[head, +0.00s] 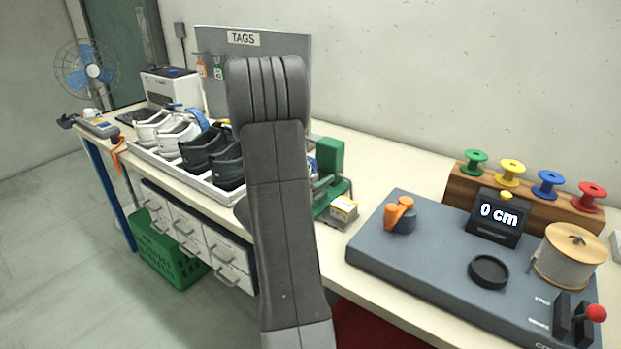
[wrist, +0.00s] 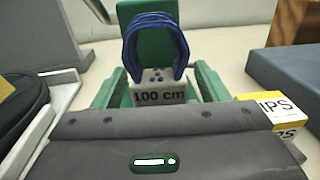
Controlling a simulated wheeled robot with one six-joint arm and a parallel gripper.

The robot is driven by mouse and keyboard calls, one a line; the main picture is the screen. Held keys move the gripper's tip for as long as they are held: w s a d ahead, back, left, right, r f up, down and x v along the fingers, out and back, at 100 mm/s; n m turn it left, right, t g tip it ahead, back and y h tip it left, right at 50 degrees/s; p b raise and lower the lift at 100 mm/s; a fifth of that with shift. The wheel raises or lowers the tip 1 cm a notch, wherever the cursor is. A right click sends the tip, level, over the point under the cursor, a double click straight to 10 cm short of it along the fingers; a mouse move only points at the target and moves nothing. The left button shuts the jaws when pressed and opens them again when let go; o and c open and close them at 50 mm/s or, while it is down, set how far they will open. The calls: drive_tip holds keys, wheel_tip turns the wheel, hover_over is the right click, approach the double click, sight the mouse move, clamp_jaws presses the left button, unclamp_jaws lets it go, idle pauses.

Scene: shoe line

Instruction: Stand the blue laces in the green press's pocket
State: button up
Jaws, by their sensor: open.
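The blue laces (wrist: 155,42) form an upright arch in the wrist view, with a pale band marked "100 cm" (wrist: 160,93) at their foot. They stand in front of the upright plate of the green press (wrist: 137,12), between its two green side rails. The band hides the pocket floor, so I cannot tell how deep they sit. My gripper (wrist: 155,145) shows as a dark body across the bottom of the wrist view, apart from the laces. It is open; its fingertips are not clearly seen. In the head view my arm covers much of the green press (head: 331,158).
A yellow-and-white box (head: 343,211) stands right of the press. The shoe tray (head: 205,180) lies left of it. The grey lace-cutting station (head: 430,250) and a wooden rack of coloured spools (head: 530,205) are to the right. The tag board (head: 300,55) stands behind.

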drive_tip(key=v, duration=1.3)
drive_tip(key=shift+s+a+b, duration=0.25)
drive_tip(key=shift+s+b, duration=0.05)
drive_tip(key=shift+b, duration=0.05)
drive_tip(key=x, duration=1.3)
drive_tip(key=shift+w+d+p, duration=0.15)
drive_tip(key=shift+p, duration=0.2)
drive_tip(key=shift+w+d+r, duration=0.15)
drive_tip(key=shift+w+d, duration=0.05)
drive_tip(key=shift+a+r+p, duration=0.1)
drive_tip(key=shift+r+p, duration=0.25)
drive_tip(key=shift+p, duration=0.15)
drive_tip(key=shift+f, duration=0.15)
